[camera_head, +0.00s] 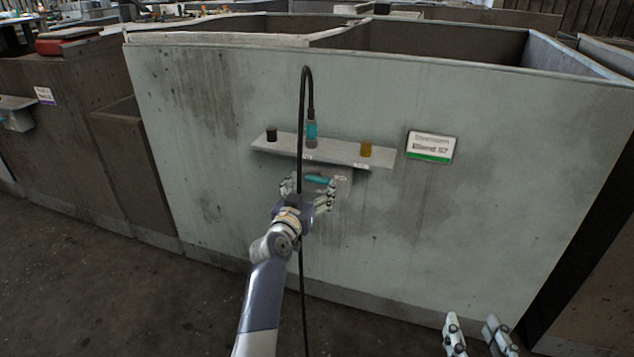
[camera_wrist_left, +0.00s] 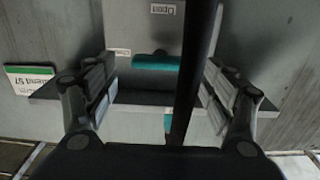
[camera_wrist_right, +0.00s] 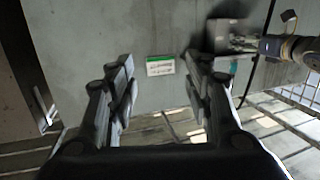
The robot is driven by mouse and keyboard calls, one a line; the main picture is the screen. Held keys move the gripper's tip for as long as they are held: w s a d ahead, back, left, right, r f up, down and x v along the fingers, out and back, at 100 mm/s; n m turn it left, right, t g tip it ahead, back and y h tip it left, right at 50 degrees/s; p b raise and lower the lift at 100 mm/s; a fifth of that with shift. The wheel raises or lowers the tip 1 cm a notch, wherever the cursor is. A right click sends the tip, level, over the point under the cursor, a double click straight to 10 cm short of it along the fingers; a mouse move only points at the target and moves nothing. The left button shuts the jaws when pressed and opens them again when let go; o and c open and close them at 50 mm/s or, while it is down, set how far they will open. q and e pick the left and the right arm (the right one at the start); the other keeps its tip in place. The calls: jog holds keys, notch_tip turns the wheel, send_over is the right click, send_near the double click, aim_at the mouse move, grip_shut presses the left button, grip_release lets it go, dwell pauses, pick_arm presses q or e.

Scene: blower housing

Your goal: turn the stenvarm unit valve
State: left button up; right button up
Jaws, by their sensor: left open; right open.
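The valve's teal handle (camera_head: 318,180) lies across a grey box under a small shelf on the pale green housing wall. In the left wrist view the handle (camera_wrist_left: 150,62) sits lengthwise across the view, between the finger lines, near a label reading "Open" (camera_wrist_left: 163,8). My left gripper (camera_head: 308,188) is open in front of the handle, with nothing between its fingers but a dark hose crossing the view. Contact with the handle cannot be told. My right gripper (camera_head: 474,335) is open and empty at lower right, away from the wall.
A black hose (camera_head: 302,120) arches up and hangs down in front of the valve. The shelf (camera_head: 338,152) carries a black knob (camera_head: 271,135), a teal-and-grey piece (camera_head: 311,132) and an amber knob (camera_head: 366,149). A white-green sign (camera_head: 431,147) is right of it. Bare wall surrounds them.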

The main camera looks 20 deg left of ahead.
aim_at(316, 181)
pick_arm(q)
jog(key=w+b, duration=0.2)
jog(key=w, duration=0.2)
jog(key=shift+w, duration=0.1)
pick_arm(e)
notch_tip(316, 181, up, 12)
jog(key=s+a+t+y, duration=0.1)
jog(key=t+y, duration=0.1)
jog(key=t, duration=0.4)
jog(key=shift+s+t, duration=0.35)
jog(key=shift+t, duration=0.05)
jog(key=shift+a+f, duration=0.1)
pick_arm(q)
jog(key=c, duration=1.1)
